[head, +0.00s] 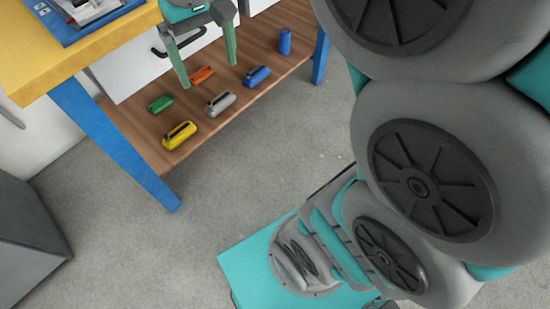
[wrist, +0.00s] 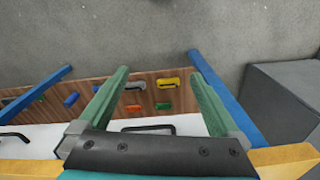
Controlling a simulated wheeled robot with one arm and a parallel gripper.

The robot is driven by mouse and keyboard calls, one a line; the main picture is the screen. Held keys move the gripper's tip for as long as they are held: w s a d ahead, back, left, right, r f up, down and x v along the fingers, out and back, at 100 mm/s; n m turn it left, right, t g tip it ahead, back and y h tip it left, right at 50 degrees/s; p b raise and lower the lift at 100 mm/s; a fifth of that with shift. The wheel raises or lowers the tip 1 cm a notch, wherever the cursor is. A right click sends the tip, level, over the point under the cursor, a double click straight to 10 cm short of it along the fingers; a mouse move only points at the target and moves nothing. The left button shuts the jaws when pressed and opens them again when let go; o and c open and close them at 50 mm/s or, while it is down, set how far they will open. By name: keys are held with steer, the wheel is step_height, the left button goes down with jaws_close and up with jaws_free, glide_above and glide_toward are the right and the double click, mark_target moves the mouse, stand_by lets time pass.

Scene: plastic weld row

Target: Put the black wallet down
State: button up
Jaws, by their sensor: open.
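My gripper (head: 207,70) is open, with its two green fingers apart and nothing between them. It is in front of the workbench, above the wooden lower shelf (head: 130,117) in the head view. In the wrist view the open fingers (wrist: 158,76) frame part of that shelf. I cannot make out a separate black wallet in either view. Dark strips show on top of the yellow piece (head: 177,137) and the grey piece (head: 218,106) on the shelf, but I cannot tell what they are.
A blue bench leg (head: 115,145) stands at the shelf's near end. A grey box (head: 28,240) stands at left; the floor between is clear.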

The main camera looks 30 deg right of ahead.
steer(key=s+d+f+g, duration=0.2)
steer(key=s+d+f, duration=0.1)
steer(key=s+f, duration=1)
steer(key=s, duration=0.4)
steer(key=shift+m, duration=0.4)
